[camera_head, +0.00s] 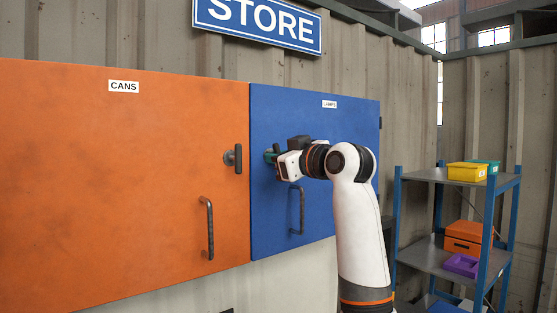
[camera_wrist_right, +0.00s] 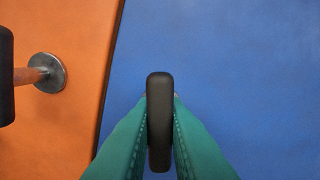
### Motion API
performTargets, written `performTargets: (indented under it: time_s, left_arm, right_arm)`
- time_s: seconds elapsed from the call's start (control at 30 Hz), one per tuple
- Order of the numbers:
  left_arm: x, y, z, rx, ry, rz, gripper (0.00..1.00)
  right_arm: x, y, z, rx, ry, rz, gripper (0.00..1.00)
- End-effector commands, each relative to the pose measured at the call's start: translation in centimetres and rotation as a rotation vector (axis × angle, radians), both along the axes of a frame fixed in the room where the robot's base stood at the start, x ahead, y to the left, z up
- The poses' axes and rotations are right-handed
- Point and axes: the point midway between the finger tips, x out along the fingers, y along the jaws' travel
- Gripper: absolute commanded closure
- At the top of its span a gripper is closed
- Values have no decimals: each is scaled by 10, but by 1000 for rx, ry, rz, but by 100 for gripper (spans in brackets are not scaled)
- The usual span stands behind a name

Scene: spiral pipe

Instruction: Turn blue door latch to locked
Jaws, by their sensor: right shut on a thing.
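The blue door (camera_head: 315,120) is closed in the wall beside the orange door. My right gripper (camera_head: 272,156) is at the blue door's left edge, with its arm coming up from below. In the right wrist view its green fingers (camera_wrist_right: 160,115) are shut on the blue door's latch (camera_wrist_right: 160,85), a dark rounded bar. The bar stands upright in that view, with the blue door behind it. In the head view the gripper hides most of this latch. My left gripper is not in view.
The orange door (camera_head: 110,190) has its own latch (camera_head: 238,158), standing upright, and a pull handle (camera_head: 208,228). The blue door's pull handle (camera_head: 299,210) hangs just below my right gripper. A shelf rack (camera_head: 420,175) with bins stands at the right.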

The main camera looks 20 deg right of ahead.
Motion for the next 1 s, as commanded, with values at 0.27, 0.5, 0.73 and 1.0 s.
performTargets:
  time_s: [0.27,0.5,0.73,1.0]
  left_arm:
    - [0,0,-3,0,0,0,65]
    - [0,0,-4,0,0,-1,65]
    - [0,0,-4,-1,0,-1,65]
    - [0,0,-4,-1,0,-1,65]
  right_arm:
    - [0,0,0,152,54,0,100]
    - [0,0,1,215,77,-1,100]
    - [0,0,1,227,81,-1,100]
    - [0,0,1,225,80,-1,81]
